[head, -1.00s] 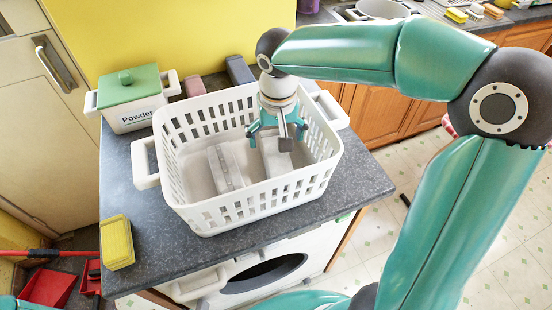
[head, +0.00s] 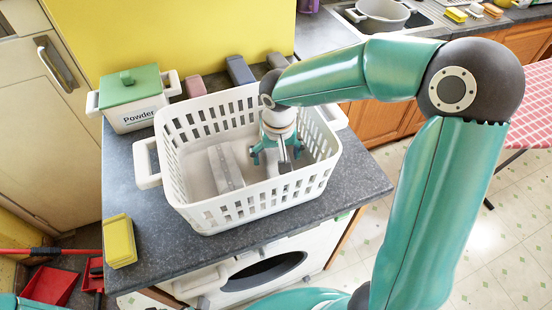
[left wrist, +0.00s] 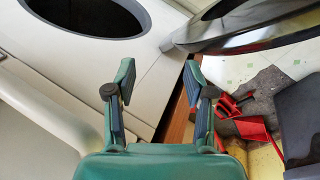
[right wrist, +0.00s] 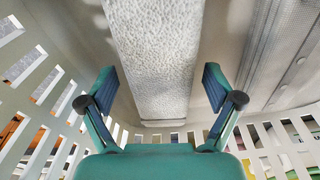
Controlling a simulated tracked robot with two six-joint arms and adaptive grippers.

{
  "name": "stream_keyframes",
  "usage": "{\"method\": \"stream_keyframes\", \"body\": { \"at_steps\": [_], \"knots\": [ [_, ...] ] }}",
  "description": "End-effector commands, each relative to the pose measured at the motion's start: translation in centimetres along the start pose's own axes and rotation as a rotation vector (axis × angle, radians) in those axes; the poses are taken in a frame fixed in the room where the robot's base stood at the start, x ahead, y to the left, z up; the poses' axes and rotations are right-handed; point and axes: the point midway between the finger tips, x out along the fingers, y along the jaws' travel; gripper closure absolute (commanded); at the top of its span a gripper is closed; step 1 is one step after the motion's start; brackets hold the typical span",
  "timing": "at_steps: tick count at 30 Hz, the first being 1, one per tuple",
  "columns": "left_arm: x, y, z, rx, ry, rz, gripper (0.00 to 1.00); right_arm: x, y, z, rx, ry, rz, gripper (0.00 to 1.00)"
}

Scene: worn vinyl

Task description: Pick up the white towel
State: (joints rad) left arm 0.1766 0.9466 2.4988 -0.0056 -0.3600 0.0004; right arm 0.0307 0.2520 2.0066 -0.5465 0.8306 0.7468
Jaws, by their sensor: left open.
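The white towel (right wrist: 155,60) is a pale, textured folded strip lying in the white laundry basket (head: 258,200). In the right wrist view it runs between the two fingers of my right gripper (right wrist: 160,90). This gripper is open and reaches down inside the basket. In the head view my right gripper (head: 278,160) hides most of the towel. I cannot tell whether the fingers touch it. A second folded greyish cloth (head: 225,168) lies left of it in the basket. My left gripper (left wrist: 158,85) is open and empty, in front of the washing machine.
The basket stands on a dark speckled worktop (head: 190,250), its slatted walls close around my right gripper. A Powder box (head: 128,100) with a green lid stands behind left. Yellow sponges (head: 119,241) lie front left. The washing machine (head: 262,270) is below the worktop.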

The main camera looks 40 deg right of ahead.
Motion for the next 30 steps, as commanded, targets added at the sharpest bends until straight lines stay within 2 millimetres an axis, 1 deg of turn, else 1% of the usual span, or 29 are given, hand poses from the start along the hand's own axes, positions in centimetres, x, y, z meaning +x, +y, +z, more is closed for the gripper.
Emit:
{"method": "stream_keyframes", "body": {
  "at_steps": [1, 8, 9, 10, 11, 19, 23, 26, 29, 30],
  "knots": [
    [0.0, 0.0, 0.0, 0.0, 0.0, 0.0, 0.47, 0.0, 0.0, 0.0, 0.0, 0.0, 0.0, 0.24],
    [0.0, 0.0, 0.0, 0.0, 0.0, 0.0, 0.47, 0.0, 0.0, 0.0, 0.0, 0.001, 0.0, 0.62],
    [0.0, 0.0, 0.0, 0.0, 0.0, 0.0, 0.47, 0.0, 0.0, 0.0, 0.0, 0.001, 0.0, 0.69],
    [0.0, 0.0, 0.0, 0.0, 0.0, 0.0, 0.47, 0.0, 0.0, 0.0, 0.0, 0.001, 0.0, 0.74],
    [0.0, 0.0, 0.0, 0.0, 0.0, 0.0, 0.47, -0.1, 0.0, 0.0, 0.0, 0.001, -0.001, 0.76],
    [0.0, 0.0, 0.0, 0.0, 0.0, 0.0, 0.47, -0.2, 0.0, -0.1, 0.0, 0.002, -0.001, 0.76],
    [0.0, 0.0, 0.0, 0.0, 0.0, 0.0, 0.47, -0.7, -0.1, -0.2, 0.0, 0.004, -0.001, 0.76],
    [0.1, 0.0, 0.0, 0.0, 0.0, 0.0, 0.47, -1.6, -0.1, -0.3, 0.001, 0.006, -0.001, 0.76],
    [0.1, 0.0, 0.0, 0.0, 0.0, 0.0, 0.47, -2.9, -0.1, -0.5, 0.0, 0.006, -0.003, 0.76],
    [0.1, -0.1, 0.0, 0.0, 0.0, 0.0, 0.47, -3.6, -0.1, -0.6, 0.0, 0.008, -0.003, 0.76]
  ]
}}
